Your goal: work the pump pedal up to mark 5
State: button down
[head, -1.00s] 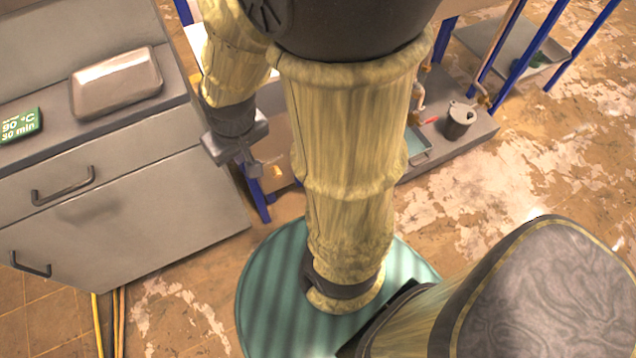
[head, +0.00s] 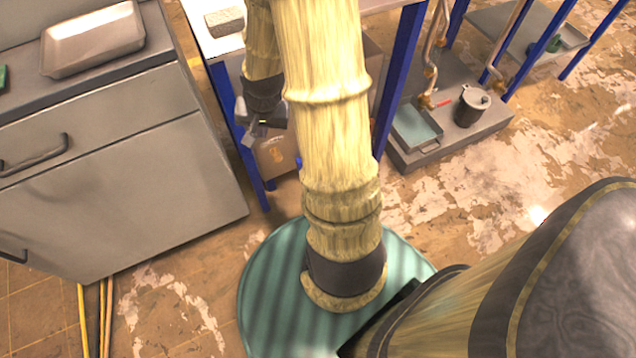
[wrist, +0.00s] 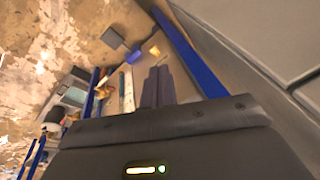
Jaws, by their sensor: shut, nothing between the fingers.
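My gripper (head: 262,130) hangs by the blue-legged table, partly behind my own arm. In the wrist view its two dark fingers (wrist: 158,82) lie together with nothing between them. The plate may be the pump pedal, but I cannot tell for sure. In the head view I cannot pick out the pedal. No scale or mark 5 is readable in either view.
A grey cabinet (head: 120,165) with handles stands left of the gripper. Blue table legs (head: 400,75) and a brown box (head: 277,155) are close by. A grey plinth (head: 440,145) to the right bears a teal tray (head: 415,127) and a dark pot (head: 470,107). Floor at right is open.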

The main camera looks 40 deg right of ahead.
jog(key=w+d+f+m+t+b, duration=0.1)
jog(key=d+f+m+b, duration=0.5)
jog(key=f, duration=0.6)
jog(key=w+d+f+m+t+b, duration=0.2)
jog(key=d+f+m+b, duration=0.4)
jog(key=f, duration=0.6)
jog(key=w+d+f+m+t+b, duration=0.1)
jog(key=d+f+m+t+b, duration=0.1)
jog(key=d+f+m+b, duration=0.5)
notch_tip(320, 180, down, 6)
jog(key=shift+w+d+r, duration=0.15)
jog(key=shift+d+r, duration=0.1)
jog(key=shift+d, duration=0.65)
jog(key=shift+f, duration=0.15)
jog(key=f+b, duration=0.4)
jog(key=b, duration=0.1)
jog(key=f+b, duration=0.2)
jog(key=shift+s+f, duration=0.3)
jog(key=shift+s, duration=0.1)
jog(key=shift+s+f+b, duration=0.15)
jog(key=shift+f+b, duration=0.3)
jog(key=shift+f, duration=0.5)
jog(key=shift+f, duration=0.4)
